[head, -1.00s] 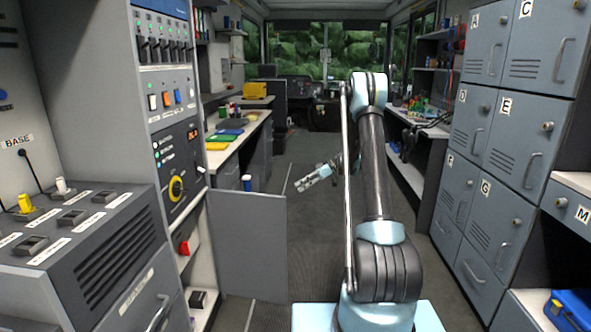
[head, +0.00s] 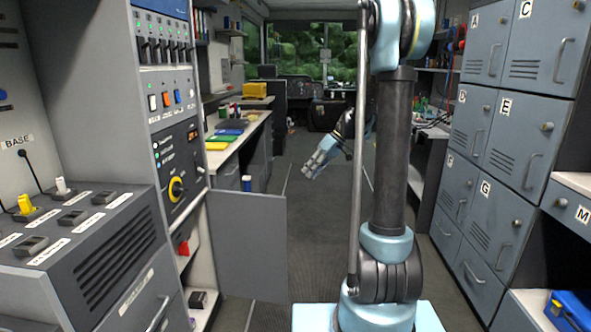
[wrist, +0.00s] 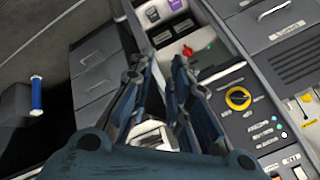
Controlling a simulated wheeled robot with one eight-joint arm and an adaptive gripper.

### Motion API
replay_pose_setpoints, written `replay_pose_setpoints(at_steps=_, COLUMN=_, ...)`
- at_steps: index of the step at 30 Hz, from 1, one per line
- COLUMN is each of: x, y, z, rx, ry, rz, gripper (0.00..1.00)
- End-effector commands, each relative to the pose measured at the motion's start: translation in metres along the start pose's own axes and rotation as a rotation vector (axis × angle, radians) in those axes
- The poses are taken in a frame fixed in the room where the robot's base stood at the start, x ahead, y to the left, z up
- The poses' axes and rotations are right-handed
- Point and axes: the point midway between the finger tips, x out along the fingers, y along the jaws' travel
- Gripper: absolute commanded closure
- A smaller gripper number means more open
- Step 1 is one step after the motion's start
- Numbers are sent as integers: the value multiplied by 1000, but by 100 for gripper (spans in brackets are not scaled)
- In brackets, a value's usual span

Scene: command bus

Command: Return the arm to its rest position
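My arm stands upright in the right middle of the head view, with its upper link vertical and its elbow at the top edge. My gripper (head: 320,160) hangs over the aisle to the left of the arm, pointing left and down. In the wrist view my gripper (wrist: 162,68) shows two dark fingers with a gap between them. It is open and holds nothing that I can see. Part of the forearm is hidden behind the upper link.
A grey cabinet door (head: 246,248) stands open into the aisle on the left. Grey lockers (head: 512,150) line the right. A control panel (head: 178,165) with a yellow knob is at the left. The aisle floor (head: 310,235) is clear. A blue cylinder (wrist: 37,95) shows in the wrist view.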

Motion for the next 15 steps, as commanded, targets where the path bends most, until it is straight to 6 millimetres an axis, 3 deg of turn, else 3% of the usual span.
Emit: replay_pose_setpoints(at_steps=15, x=-27, y=-80, z=94, rx=234, ry=-74, rz=196, gripper=83)
